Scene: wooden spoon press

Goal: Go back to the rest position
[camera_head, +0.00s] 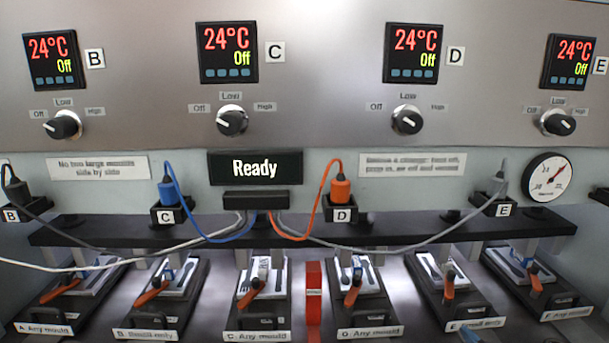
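Neither of my grippers shows in the head view. The press panel fills the picture. Displays B (53,59), C (227,52), D (413,52) and E (568,62) each read 24°C and Off. Below them are the dial knobs B (62,125), C (231,120), D (407,120) and E (557,122); their exact settings are hard to read. A black screen (255,168) reads Ready. The blue plug (168,191) stands at socket C and the orange plug (340,190) at socket D.
Several black mould stations with orange-handled parts line the bottom, among them station C (257,322). A red upright block (313,295) stands between two of them. A round gauge (546,177) is at right. Cables sag across the front.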

